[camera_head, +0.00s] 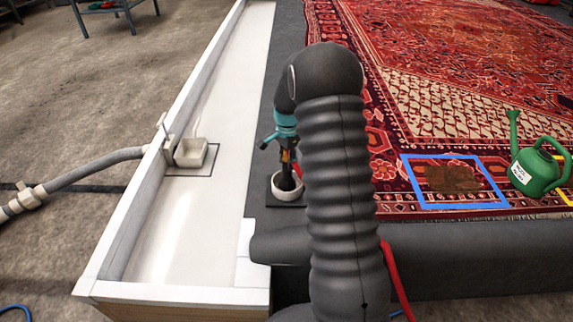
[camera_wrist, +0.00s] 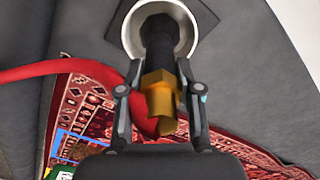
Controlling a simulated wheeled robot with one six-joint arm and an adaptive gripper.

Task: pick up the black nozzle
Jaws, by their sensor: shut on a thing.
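The black nozzle (camera_wrist: 160,42) has a brass hex collar (camera_wrist: 160,92) at its near end. It stands with its black end in a round white cup (camera_wrist: 128,38). My gripper (camera_wrist: 161,90) is shut on the nozzle at the brass collar, one finger on each side. In the head view, the nozzle (camera_head: 287,179) shows as a dark piece below my gripper (camera_head: 286,157), in the white cup (camera_head: 298,194). My arm hides part of the cup's right side there. The nozzle's tip is hidden inside the cup.
A red hose (camera_wrist: 60,70) runs in from the left behind my gripper; whether it joins the nozzle is unclear. A white trough (camera_head: 215,100) lies left. A patterned rug (camera_head: 450,60), blue frame (camera_head: 456,206) and green watering can (camera_head: 537,170) lie right.

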